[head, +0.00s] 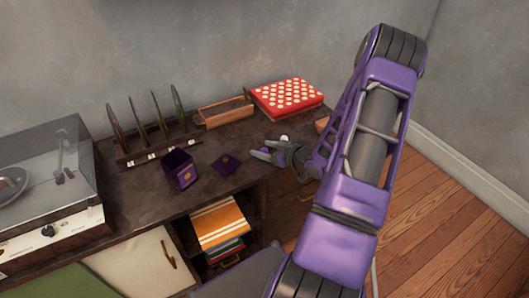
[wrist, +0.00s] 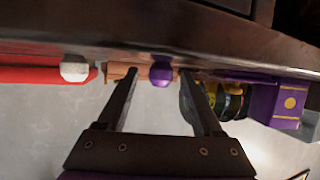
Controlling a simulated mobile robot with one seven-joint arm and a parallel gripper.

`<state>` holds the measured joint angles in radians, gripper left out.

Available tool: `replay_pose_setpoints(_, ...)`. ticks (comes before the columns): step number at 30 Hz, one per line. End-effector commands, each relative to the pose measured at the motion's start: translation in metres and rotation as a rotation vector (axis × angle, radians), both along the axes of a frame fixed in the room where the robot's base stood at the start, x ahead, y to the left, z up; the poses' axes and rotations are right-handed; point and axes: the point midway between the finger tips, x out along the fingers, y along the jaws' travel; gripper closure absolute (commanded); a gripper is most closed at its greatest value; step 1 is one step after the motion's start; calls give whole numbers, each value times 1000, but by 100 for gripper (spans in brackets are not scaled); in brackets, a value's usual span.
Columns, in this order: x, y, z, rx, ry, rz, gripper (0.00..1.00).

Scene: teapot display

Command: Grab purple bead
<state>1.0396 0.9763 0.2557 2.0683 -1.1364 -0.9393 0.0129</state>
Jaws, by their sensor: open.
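The purple bead (wrist: 161,72) shows in the wrist view on the dark cabinet top, which appears at the top of that picture. My gripper (wrist: 158,74) is open, with one fingertip on each side of the bead and a gap showing on both sides. Whether the bead is fully between the fingers or just beyond them is hard to tell. In the head view my gripper (head: 262,150) is low over the cabinet top, pointing left, and a small purple spot between its fingers looks like the bead (head: 265,150).
A white bead (wrist: 74,68) sits near the red dotted box (head: 288,96). A wooden tray (head: 226,112) stands behind my gripper. A purple box (head: 179,170) and its flat purple lid (head: 226,164) lie left. A record rack (head: 150,150) and turntable (head: 45,190) stand farther left.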

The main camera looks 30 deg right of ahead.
Motion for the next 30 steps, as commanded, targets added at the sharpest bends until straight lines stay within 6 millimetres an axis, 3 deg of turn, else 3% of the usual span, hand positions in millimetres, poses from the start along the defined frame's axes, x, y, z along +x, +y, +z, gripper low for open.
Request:
replay_pose_setpoints(5,0,0,0,0,0,0,34)
replay_pose_setpoints(16,0,0,1,-1,0,0,100)
replay_pose_setpoints(26,0,0,2,-1,-1,0,100)
replay_pose_setpoints(30,0,-1,17,-4,-2,1,100)
